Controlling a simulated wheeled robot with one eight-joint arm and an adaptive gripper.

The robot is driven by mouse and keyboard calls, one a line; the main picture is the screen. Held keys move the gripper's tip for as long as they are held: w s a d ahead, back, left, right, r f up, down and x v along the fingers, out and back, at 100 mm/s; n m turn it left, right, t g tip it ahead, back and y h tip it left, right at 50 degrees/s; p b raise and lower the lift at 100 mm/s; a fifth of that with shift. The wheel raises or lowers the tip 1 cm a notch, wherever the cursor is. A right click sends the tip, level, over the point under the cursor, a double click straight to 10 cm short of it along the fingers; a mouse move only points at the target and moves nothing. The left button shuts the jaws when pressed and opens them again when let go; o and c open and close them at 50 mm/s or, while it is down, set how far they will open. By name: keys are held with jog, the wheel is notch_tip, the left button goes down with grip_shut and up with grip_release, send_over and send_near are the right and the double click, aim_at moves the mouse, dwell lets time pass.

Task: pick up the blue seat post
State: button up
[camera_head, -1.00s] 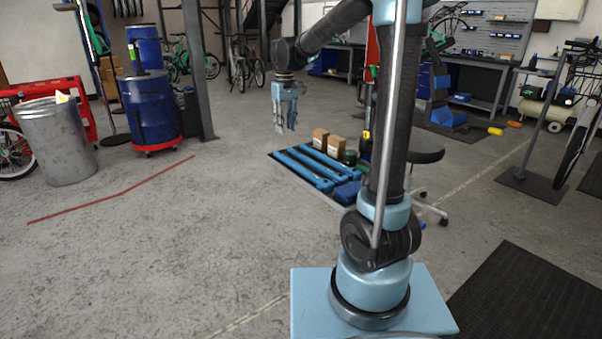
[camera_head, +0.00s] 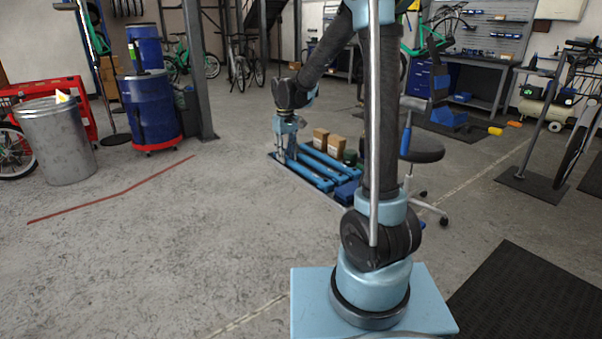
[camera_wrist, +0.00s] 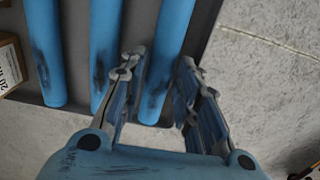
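Several blue seat posts lie side by side on a dark low tray or mat (camera_wrist: 209,22) on the floor. In the wrist view, the rightmost blue seat post (camera_wrist: 165,48) runs between my two fingers, with its near end by them. The middle post (camera_wrist: 104,45) and left post (camera_wrist: 46,50) lie outside the fingers. My gripper (camera_wrist: 160,78) is open, a finger on each side of the rightmost post; I cannot tell whether they touch it. In the head view, my gripper (camera_head: 283,150) is low at the left end of the posts (camera_head: 316,168).
Cardboard boxes (camera_head: 321,138) stand behind the posts, and one shows at the wrist view's left edge (camera_wrist: 10,65). A stool (camera_head: 424,151) stands to the right. Blue drum (camera_head: 151,108) and metal bin (camera_head: 56,142) are at left. The floor at front left is clear.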

jog(key=shift+f, duration=0.8)
grip_shut()
jog(key=shift+r, duration=0.15)
